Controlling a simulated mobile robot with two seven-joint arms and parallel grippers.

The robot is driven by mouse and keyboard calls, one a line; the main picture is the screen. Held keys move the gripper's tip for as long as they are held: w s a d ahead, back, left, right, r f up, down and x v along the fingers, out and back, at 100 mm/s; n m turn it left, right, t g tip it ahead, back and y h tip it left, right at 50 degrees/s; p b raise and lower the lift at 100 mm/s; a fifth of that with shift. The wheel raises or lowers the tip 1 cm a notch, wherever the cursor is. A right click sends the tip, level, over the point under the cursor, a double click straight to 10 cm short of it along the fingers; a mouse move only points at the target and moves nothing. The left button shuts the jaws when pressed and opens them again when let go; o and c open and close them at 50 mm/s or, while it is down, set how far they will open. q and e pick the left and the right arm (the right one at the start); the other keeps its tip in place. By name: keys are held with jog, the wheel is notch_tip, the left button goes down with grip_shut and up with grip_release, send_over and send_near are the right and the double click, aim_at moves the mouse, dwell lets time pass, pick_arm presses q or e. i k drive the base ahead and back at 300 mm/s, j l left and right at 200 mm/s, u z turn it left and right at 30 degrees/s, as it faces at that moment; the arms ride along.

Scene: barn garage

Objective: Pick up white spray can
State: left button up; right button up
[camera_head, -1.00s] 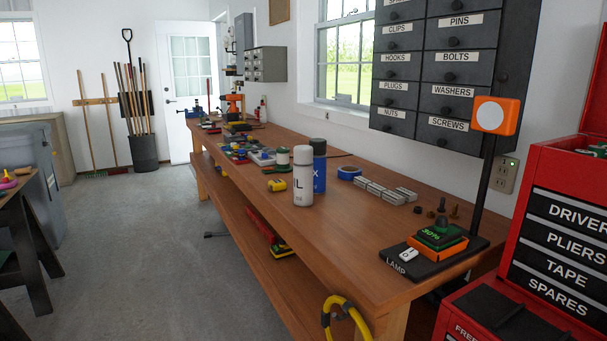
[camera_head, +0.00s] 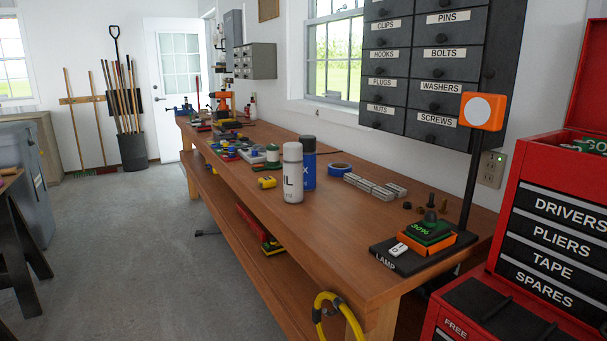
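The white spray can (camera_head: 292,174) stands upright on the wooden workbench (camera_head: 330,225), near its front edge. It has a white top and dark lettering on its side. A blue can (camera_head: 308,164) with a dark cap stands close behind it to the right and is partly hidden by it. Neither of my grippers shows in the head view.
A lamp (camera_head: 483,111) with a dark base and a battery-like block (camera_head: 429,229) stands at the bench's near right. Metal blocks, blue tape (camera_head: 340,169) and tools lie on the bench. A red tool chest (camera_head: 550,225) stands at right.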

aim_at(293, 158)
jog(key=i+j+z, duration=0.1)
jog(key=z, duration=0.95)
jog(key=j+z, duration=0.6)
jog(key=z, duration=0.15)
jog(key=k+j+z, duration=0.1)
jog(key=j+z, duration=0.35)
jog(key=j, duration=0.3)
jog(key=k+j, duration=0.1)
jog(key=j, duration=0.3)
jog(key=j+z, duration=0.15)
jog(key=j, duration=0.2)
jog(key=k+j, duration=0.2)
jog(key=j, duration=0.2)
jog(key=k+j+z, duration=0.15)
jog(key=j, duration=0.2)
jog(key=i, duration=0.05)
